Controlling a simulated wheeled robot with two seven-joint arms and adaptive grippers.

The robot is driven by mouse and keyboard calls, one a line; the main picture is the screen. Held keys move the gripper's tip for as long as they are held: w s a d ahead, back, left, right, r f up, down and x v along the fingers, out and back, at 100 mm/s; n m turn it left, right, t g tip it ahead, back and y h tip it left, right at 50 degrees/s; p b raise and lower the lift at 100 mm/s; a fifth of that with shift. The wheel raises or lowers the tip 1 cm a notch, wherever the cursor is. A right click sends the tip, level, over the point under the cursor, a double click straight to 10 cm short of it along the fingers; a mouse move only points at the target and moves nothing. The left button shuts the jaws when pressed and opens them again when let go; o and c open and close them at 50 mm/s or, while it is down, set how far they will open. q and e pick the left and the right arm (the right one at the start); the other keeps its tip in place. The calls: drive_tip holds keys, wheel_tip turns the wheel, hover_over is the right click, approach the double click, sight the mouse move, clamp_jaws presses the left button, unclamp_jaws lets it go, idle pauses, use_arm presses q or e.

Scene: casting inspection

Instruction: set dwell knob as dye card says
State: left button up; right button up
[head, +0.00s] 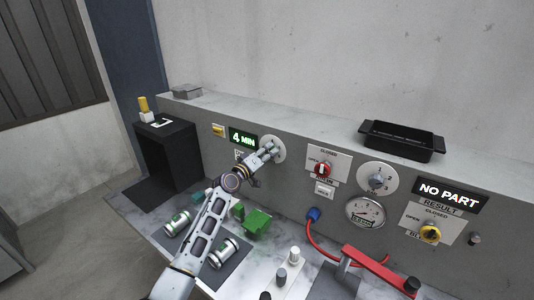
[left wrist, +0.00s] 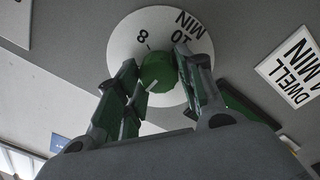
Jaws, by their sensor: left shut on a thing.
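The dwell knob is a green knob (left wrist: 157,72) on a round white dial (left wrist: 128,42) in the left wrist view. The marks 8, 10 and MIN show on the dial; the others are hidden by my fingers. A pale line on the knob points down and left in that view. My left gripper (head: 268,151) is shut on the knob, one finger on each side; it also shows in the left wrist view (left wrist: 160,85). A green-lit display (head: 243,138) beside the dial (head: 276,141) reads 4 MIN. A small white card (head: 161,122) lies on the black box; its print is unreadable.
The black box (head: 165,150) stands at the left. A red valve knob (head: 322,170), another dial (head: 377,178), a gauge (head: 365,212) and a red bar (head: 380,268) are to the right.

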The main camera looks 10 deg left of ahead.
use_arm(q)
drive_tip(key=shift+n, duration=0.6)
drive_tip(key=o, duration=1)
drive_tip(key=shift+s+a+f, duration=0.1)
drive_tip(key=shift+s, duration=0.1)
drive_tip(key=v, duration=1.1)
drive_tip(key=shift+s+a, duration=0.15)
drive_tip(key=shift+s, duration=0.1)
drive_tip(key=shift+f, duration=0.1)
idle(0.3)
